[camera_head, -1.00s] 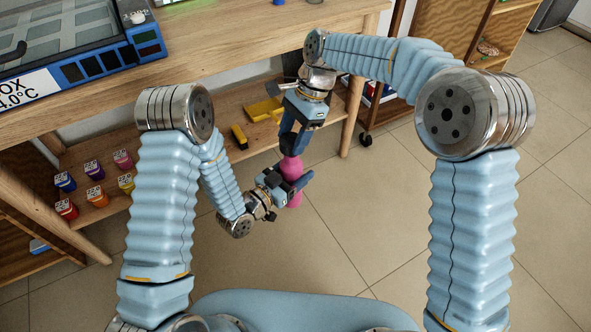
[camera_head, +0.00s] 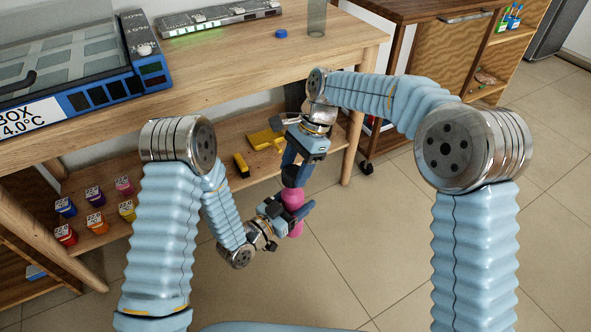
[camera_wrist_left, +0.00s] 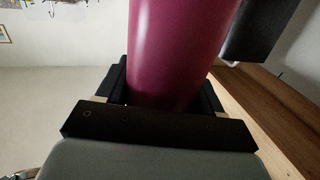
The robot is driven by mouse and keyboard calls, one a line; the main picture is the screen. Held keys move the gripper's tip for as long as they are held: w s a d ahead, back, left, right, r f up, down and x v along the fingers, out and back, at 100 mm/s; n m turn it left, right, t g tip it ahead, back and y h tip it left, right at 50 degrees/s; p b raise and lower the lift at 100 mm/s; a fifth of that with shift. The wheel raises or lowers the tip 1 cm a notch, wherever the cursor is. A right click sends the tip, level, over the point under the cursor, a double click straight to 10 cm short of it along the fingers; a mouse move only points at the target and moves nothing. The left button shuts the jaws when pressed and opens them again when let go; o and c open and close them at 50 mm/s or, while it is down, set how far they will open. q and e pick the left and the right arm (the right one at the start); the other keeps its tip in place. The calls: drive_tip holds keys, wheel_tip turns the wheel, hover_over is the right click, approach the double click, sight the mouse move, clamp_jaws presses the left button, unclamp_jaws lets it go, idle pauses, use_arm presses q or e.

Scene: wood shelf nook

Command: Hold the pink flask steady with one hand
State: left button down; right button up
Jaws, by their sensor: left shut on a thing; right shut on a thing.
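The pink flask (camera_head: 292,198) is held in the air in front of the wooden table, roughly upright. My left gripper (camera_head: 291,213) is shut around its lower body. In the left wrist view the flask (camera_wrist_left: 172,55) fills the space between the dark finger pads. My right gripper (camera_head: 295,174) comes from above and is shut at the flask's upper end. A dark part shows there between its fingers; I cannot tell whether it is a cap. The fingers hide parts of the flask.
The wooden table (camera_head: 215,55) carries a blue-framed cooling box (camera_head: 146,78), a small blue cap (camera_head: 281,33) and a clear cylinder (camera_head: 317,18). Several coloured jars and yellow items (camera_head: 262,139) stand on the lower shelf. The tiled floor (camera_head: 375,235) is open.

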sight(292, 182)
drive_tip(key=shift+f, duration=0.85)
drive_tip(key=shift+f, duration=0.55)
drive_tip(key=m, duration=0.2)
drive_tip(key=m+t, duration=0.1)
drive_tip(key=m, duration=0.1)
drive_tip(key=m+t, duration=0.1)
drive_tip(key=m, duration=0.1)
drive_tip(key=shift+s+y, duration=0.35)
drive_tip(key=shift+y, duration=0.05)
drive_tip(key=m+t, duration=0.1)
drive_tip(key=m, duration=0.3)
drive_tip(key=m+t, duration=0.1)
drive_tip(key=m, duration=0.1)
drive_tip(key=shift+s+a+t, duration=0.15)
drive_tip(key=shift+s+t, duration=0.15)
drive_tip(key=m, duration=0.3)
drive_tip(key=m+t+h, duration=0.1)
drive_tip(key=m, duration=0.2)
drive_tip(key=shift+s+a+f+t+h, duration=0.1)
drive_tip(key=shift+a+f+t+h, duration=0.05)
drive_tip(key=shift+t+h, duration=0.15)
drive_tip(key=m, duration=0.1)
drive_tip(key=m+h, duration=0.1)
drive_tip(key=m, duration=0.2)
drive_tip(key=shift+f+t+h, duration=0.25)
drive_tip(key=shift+t+h, duration=0.05)
drive_tip(key=shift+t, duration=0.1)
drive_tip(key=shift+r+m+h, duration=0.3)
drive_tip(key=shift+m, duration=0.6)
